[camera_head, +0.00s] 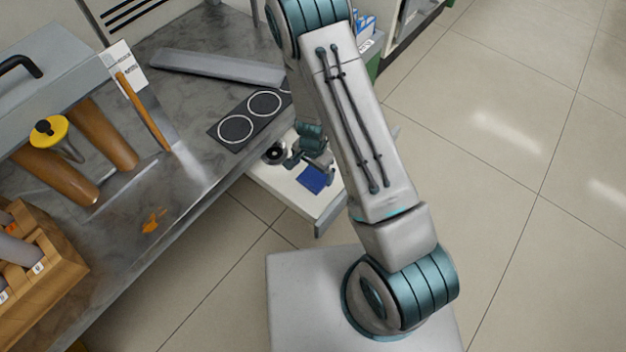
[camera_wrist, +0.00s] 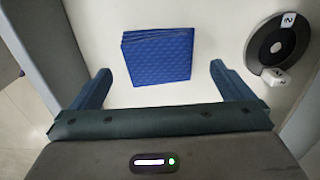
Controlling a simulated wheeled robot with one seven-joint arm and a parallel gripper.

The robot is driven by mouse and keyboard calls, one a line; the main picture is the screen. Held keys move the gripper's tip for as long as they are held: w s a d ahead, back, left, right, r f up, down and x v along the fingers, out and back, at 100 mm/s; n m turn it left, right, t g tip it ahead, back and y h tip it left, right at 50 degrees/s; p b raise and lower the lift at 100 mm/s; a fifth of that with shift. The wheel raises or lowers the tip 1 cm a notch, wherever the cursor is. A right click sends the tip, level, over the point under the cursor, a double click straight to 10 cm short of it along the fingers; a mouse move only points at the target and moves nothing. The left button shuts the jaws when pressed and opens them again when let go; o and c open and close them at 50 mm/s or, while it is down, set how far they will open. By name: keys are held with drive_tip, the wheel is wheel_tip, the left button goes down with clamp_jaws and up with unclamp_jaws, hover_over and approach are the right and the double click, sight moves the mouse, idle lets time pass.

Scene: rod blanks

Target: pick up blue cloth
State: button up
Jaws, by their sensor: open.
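The blue cloth (camera_wrist: 158,56) is a folded, flat stack lying on the white bottom of an open drawer (camera_wrist: 215,20). In the wrist view it lies ahead of my gripper (camera_wrist: 160,85), roughly centred between the two fingers. In the head view the cloth (camera_head: 313,179) shows as a small blue patch in the drawer (camera_head: 285,188), just beside my gripper (camera_head: 318,165). My gripper is open with nothing between its fingers. Its height above the drawer bottom is hard to judge.
A round black and grey device (camera_wrist: 277,43) tagged 2 sits in the drawer to the right of the cloth. Drawer walls stand on both sides. The counter (camera_head: 215,165) above holds a black panel with two rings (camera_head: 250,117) and a wooden rack (camera_head: 50,255).

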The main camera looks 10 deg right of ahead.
sight(313, 177)
wheel_tip(313, 177, down, 3)
drive_tip(key=shift+f+b, duration=0.2)
drive_tip(key=shift+b, duration=0.45)
drive_tip(key=c, duration=0.9)
drive_tip(key=shift+r, duration=0.1)
drive_tip(key=shift+c, duration=0.2)
drive_tip(key=shift+r+p, duration=0.45)
drive_tip(key=shift+r, duration=0.05)
wheel_tip(313, 177, up, 4)
drive_tip(key=shift+f+p, duration=0.1)
drive_tip(key=shift+p, duration=0.95)
drive_tip(key=s+d+r, duration=0.2)
drive_tip(key=d, duration=0.1)
drive_tip(key=s+d+r+p, duration=0.1)
drive_tip(key=s+d+r, duration=0.1)
drive_tip(key=d, duration=0.1)
drive_tip(key=s+d+r+p, duration=0.1)
drive_tip(key=s+d+r, duration=0.1)
drive_tip(key=d, duration=0.2)
drive_tip(key=shift+r, duration=0.1)
drive_tip(key=shift+o, duration=0.5)
